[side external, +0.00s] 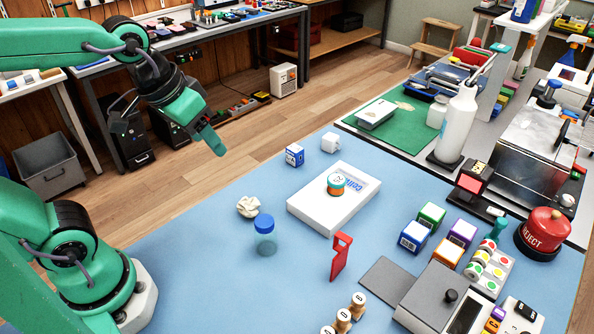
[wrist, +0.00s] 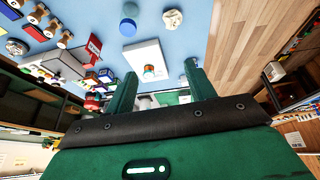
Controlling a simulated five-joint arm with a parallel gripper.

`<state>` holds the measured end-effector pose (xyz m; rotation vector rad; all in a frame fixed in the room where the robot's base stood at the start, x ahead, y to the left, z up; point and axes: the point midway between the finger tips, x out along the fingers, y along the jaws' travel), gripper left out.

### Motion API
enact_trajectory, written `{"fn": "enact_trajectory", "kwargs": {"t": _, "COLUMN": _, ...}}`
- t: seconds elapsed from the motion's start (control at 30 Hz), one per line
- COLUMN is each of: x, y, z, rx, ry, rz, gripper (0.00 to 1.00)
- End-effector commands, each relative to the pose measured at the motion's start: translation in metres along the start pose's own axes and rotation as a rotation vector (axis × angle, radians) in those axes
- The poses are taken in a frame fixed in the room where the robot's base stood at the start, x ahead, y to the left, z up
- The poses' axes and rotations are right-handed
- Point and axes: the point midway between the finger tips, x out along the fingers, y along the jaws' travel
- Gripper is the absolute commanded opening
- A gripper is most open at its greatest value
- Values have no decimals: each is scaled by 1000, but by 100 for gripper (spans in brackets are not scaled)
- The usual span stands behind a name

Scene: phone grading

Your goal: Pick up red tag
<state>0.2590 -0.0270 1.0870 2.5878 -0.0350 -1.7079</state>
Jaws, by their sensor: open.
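The red tag (side external: 341,257) stands upright on the blue mat (side external: 200,245), just in front of a white box. It has a notch or hole near its top. It also shows in the wrist view (wrist: 93,48), left of the white box. My gripper (side external: 213,143) is up in the air at the upper left, well above the mat and far from the tag. In the wrist view my gripper's two green fingers (wrist: 160,70) are spread apart with nothing between them.
The white box (side external: 330,200) carries a teal and orange roll (side external: 336,184). A blue-capped jar (side external: 265,235) and crumpled paper (side external: 249,207) stand left of the tag. Stamps (side external: 343,320), a grey box (side external: 440,290) and small coloured boxes (side external: 431,217) crowd the right. Bare mat lies at front left.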

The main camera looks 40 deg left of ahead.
Motion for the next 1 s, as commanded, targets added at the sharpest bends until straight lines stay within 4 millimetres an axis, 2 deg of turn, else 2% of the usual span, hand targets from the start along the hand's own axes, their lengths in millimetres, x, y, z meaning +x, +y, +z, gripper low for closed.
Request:
{"fn": "enact_trajectory", "kwargs": {"t": 0.3, "x": 24, "y": 49, "z": -40, "rx": -20, "ry": -121, "rz": 25, "gripper": 55}}
{"fn": "enact_trajectory", "kwargs": {"t": 0.53, "x": 49, "y": 92, "z": -60, "rx": -34, "ry": -206, "rz": 22, "gripper": 55}}
{"fn": "enact_trajectory", "kwargs": {"t": 0.77, "x": 80, "y": 140, "z": -71, "rx": -46, "ry": -286, "rz": 4, "gripper": 55}}
{"fn": "enact_trajectory", "kwargs": {"t": 1.0, "x": 116, "y": 191, "z": -70, "rx": -54, "ry": -359, "rz": -30, "gripper": 55}}
